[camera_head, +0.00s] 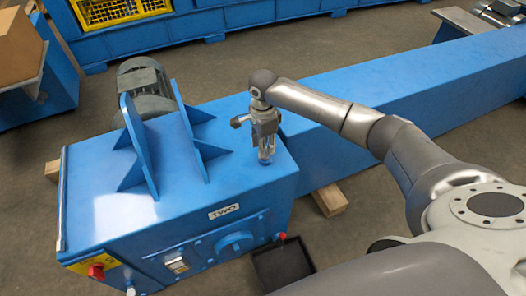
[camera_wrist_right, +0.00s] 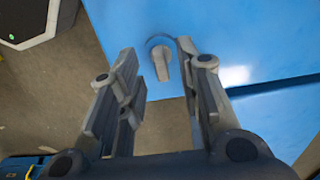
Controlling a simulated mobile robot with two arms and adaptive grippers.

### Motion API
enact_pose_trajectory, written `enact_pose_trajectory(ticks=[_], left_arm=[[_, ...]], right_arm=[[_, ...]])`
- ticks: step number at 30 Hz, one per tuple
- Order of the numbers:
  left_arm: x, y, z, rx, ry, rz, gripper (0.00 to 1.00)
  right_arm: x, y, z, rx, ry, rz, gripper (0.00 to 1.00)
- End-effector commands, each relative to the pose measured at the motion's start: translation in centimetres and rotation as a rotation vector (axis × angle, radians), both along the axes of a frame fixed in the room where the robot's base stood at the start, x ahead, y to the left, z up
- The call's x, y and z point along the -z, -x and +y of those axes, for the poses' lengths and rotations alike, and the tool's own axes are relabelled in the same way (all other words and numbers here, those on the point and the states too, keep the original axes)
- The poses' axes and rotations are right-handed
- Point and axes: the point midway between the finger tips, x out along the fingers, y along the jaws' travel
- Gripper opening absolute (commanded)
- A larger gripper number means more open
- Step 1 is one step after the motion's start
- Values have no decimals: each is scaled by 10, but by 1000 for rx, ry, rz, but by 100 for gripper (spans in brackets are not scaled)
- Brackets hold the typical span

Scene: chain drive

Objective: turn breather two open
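The blue housing (camera_head: 150,215) carries a plate marked TWO (camera_head: 223,211) on its front edge. My right gripper (camera_head: 265,150) points down over the housing's top, near its right end. In the right wrist view, a grey lever-like handle on a round blue base, apparently breather two (camera_wrist_right: 161,66), sits on the blue surface. It shows between the open fingertips of my right gripper (camera_wrist_right: 158,60), with gaps on both sides. I cannot tell whether the fingertips reach down beside it. In the head view the gripper mostly hides it. My left gripper is not in view.
Upright blue fins (camera_head: 140,150) and a grey motor (camera_head: 145,88) stand left of the gripper. A long blue beam (camera_head: 420,85) runs off right. A red knob (camera_head: 96,271) is on the front left. A black tray (camera_head: 283,265) lies on the floor.

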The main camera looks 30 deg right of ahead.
Motion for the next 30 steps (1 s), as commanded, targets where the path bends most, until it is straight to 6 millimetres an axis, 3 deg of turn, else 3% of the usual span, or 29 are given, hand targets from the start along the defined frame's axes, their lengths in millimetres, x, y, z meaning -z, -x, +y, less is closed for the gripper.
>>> enact_pose_trajectory(ticks=[6, 17, 25, 30], left_arm=[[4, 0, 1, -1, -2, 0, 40], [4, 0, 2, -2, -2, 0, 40], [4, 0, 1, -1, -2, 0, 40], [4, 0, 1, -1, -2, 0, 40]], right_arm=[[29, 0, 0, -2, 1, 1, 32], [35, 0, 0, -2, 1, -1, 32], [35, 0, 0, -2, 0, -1, 1], [35, 0, 0, -2, 0, -1, 0]])
